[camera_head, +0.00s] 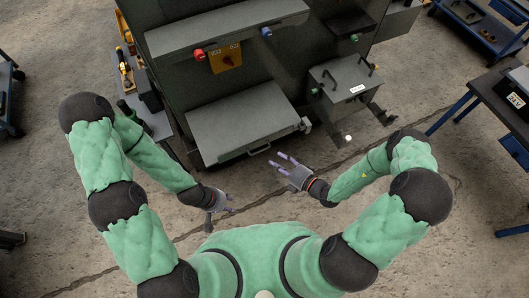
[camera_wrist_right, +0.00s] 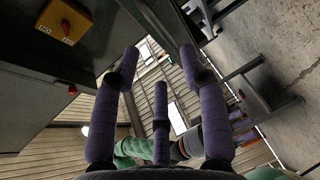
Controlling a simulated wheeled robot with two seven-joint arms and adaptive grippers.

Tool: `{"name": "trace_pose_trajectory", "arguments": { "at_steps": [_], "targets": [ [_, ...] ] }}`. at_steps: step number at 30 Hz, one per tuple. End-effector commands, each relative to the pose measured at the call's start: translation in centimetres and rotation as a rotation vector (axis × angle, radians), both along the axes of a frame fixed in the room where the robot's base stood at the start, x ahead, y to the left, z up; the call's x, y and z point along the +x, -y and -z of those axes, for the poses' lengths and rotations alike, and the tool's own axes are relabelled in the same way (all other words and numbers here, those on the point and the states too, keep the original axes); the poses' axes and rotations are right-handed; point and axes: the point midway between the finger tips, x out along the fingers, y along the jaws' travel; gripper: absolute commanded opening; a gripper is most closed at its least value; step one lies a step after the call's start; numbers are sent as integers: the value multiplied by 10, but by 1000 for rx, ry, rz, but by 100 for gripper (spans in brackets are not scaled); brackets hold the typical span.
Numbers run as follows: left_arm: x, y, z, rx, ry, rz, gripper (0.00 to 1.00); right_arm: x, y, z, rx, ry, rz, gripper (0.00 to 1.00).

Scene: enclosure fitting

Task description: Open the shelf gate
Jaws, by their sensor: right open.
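A large dark cabinet stands in front of me with a wide grey shelf-like box (camera_head: 240,112) low on it. A bar handle (camera_head: 259,150) runs along its front lower edge; I take this front as the gate, and it looks shut. My right gripper (camera_head: 284,163), with purple fingers, is open and empty just in front of the handle's right side, seemingly apart from it. In the right wrist view its three fingers (camera_wrist_right: 158,88) are spread with nothing between them. My left gripper (camera_head: 228,206) hangs lower left, away from the cabinet; its finger opening is too small to judge.
A yellow switch box (camera_head: 226,58) with a red knob sits above the grey box; it also shows in the right wrist view (camera_wrist_right: 66,22). A smaller grey box (camera_head: 345,88) is at right. A dark table (camera_head: 490,105) stands far right. The floor between is clear.

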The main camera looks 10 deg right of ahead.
Motion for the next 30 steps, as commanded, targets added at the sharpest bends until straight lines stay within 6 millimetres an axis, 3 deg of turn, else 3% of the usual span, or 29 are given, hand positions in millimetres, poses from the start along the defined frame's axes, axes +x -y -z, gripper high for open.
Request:
{"name": "trace_pose_trajectory", "arguments": {
  "at_steps": [15,28,29,30],
  "targets": [
    [0,0,17,0,0,0,40,51,-45,13,-1,2,-4,44],
    [0,0,18,0,0,0,40,57,-50,14,-1,0,-2,44],
    [0,0,18,0,0,0,40,57,-50,14,-1,0,-2,41],
    [0,0,18,0,0,0,40,57,-50,14,-1,0,-2,29]
  ]
}}
